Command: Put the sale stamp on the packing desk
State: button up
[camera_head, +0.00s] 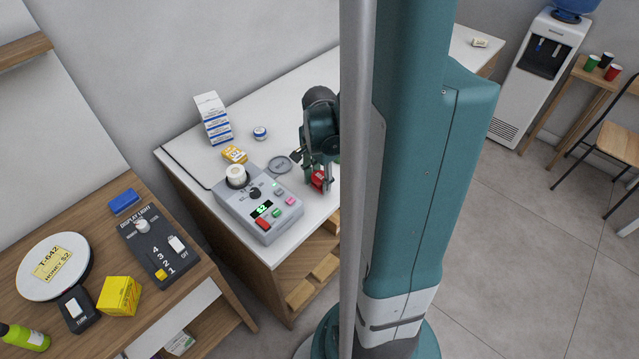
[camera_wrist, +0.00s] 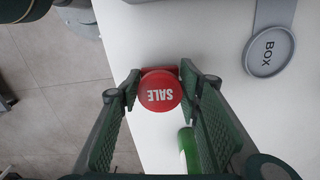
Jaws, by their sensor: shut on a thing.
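The sale stamp is red with a round top marked SALE, seen in the wrist view (camera_wrist: 160,91). My gripper (camera_wrist: 158,85) is shut on it, with a finger on each side. In the head view my gripper (camera_head: 318,172) is over the front edge of the white counter, and the red stamp (camera_head: 319,181) shows at its fingertips. I cannot tell whether the stamp touches the counter. The white counter (camera_head: 285,105) carries a grey control box. Which surface is the packing desk is not labelled in view.
A grey control box (camera_head: 256,213) with buttons stands left of my gripper. A grey BOX disc (camera_wrist: 270,52) lies beside it. A green object (camera_wrist: 188,149) is close to my gripper. A wooden table (camera_head: 205,292) is at left.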

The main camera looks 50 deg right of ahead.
aim_at(319, 177)
jog(key=shift+f, duration=0.55)
jog(key=shift+f, duration=0.2)
jog(key=o, duration=0.9)
jog(key=shift+r, duration=0.3)
jog(key=shift+r+p, duration=1)
jog(key=shift+r, duration=4.95)
